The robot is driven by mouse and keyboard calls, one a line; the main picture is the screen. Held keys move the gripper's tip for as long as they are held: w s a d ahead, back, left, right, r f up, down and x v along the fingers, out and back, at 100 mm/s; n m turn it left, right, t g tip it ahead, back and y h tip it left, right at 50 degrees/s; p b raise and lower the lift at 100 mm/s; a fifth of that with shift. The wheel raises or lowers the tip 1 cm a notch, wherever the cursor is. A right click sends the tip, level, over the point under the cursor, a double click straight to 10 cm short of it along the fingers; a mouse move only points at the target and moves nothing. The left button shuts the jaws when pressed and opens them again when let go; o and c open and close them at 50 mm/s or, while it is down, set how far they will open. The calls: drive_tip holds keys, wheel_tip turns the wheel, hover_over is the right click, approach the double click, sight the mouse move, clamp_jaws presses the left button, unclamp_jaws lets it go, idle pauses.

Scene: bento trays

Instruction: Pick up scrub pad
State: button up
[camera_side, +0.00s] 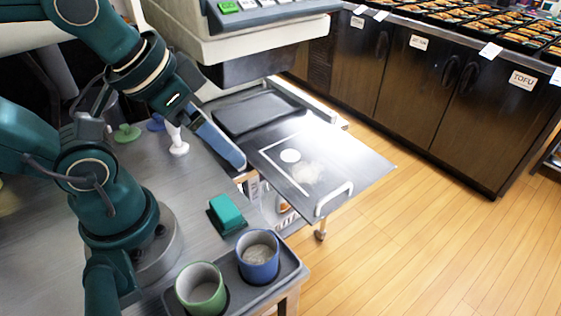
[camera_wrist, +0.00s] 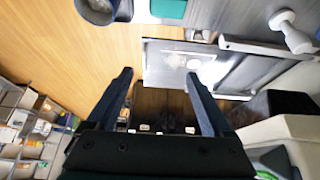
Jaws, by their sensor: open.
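The scrub pad (camera_side: 227,211) is a teal-green block on a dark holder near the edge of the grey table, behind the two cups in the side view. In the wrist view a teal block at the top edge, partly cut off, looks like the same scrub pad (camera_wrist: 168,8). My gripper (camera_side: 237,161) is raised, pointing down and right, beyond the pad and apart from it. In the wrist view my gripper (camera_wrist: 158,75) shows two dark blue fingers spread wide with nothing between them.
A green cup (camera_side: 201,288) and a blue cup (camera_side: 258,258) stand in a dark tray (camera_side: 288,265) in front of the pad. A metal cart (camera_side: 350,170) with a white spill is to the right. A white pestle-like object (camera_side: 177,139) stands behind on the table.

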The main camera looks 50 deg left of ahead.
drive_tip(key=shift+o, duration=0.9)
drive_tip(key=g, duration=0.7)
approach(225, 206)
drive_tip(key=w, duration=0.1)
wheel_tip(225, 206, down, 5)
drive_tip(key=g, duration=0.2)
drive_tip(key=shift+g, duration=0.4)
drive_tip(key=shift+s+f, duration=0.3)
drive_tip(key=shift+f, duration=0.1)
drive_tip(key=shift+x, duration=2.4)
